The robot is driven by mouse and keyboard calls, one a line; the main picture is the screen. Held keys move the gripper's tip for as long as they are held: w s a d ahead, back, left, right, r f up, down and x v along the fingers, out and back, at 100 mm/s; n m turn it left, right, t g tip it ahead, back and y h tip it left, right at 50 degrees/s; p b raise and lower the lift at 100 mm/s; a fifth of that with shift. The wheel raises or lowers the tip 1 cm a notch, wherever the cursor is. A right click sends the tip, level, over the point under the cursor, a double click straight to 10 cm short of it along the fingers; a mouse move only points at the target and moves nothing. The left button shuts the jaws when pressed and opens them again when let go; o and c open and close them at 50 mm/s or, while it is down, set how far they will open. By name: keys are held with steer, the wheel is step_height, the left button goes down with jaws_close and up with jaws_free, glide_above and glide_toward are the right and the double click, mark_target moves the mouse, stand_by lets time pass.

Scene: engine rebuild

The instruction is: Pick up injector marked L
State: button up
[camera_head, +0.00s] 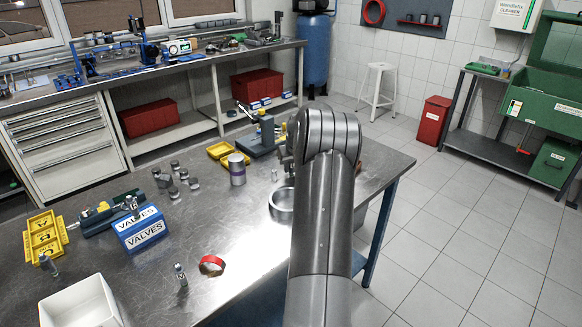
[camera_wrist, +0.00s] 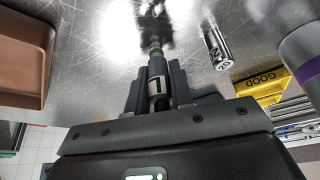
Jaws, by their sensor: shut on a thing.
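In the wrist view, my gripper (camera_wrist: 158,90) is shut on an injector (camera_wrist: 156,75), a dark slim cylinder with a green band near its end. Its pale label carries a single dark character, partly covered by the fingers; I cannot tell for certain that it is an L. The metal tabletop (camera_wrist: 110,30) lies beyond it; I cannot tell whether the injector touches it. In the head view, my arm hides the gripper and the held injector. Other small labelled cylinders stand on the bench, one at front centre (camera_head: 181,274) and one at front left (camera_head: 48,265).
A metallic cylinder (camera_wrist: 216,47), a yellow GOOD tray (camera_wrist: 262,88), a purple-banded can (camera_wrist: 304,58) and a brown tray (camera_wrist: 22,60) surround the gripper. The bench also holds a blue VALVES box (camera_head: 141,229), a white bin (camera_head: 80,303) and a metal ring (camera_head: 281,205).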

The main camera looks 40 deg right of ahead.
jaws_close()
steer(key=shift+r, duration=0.15)
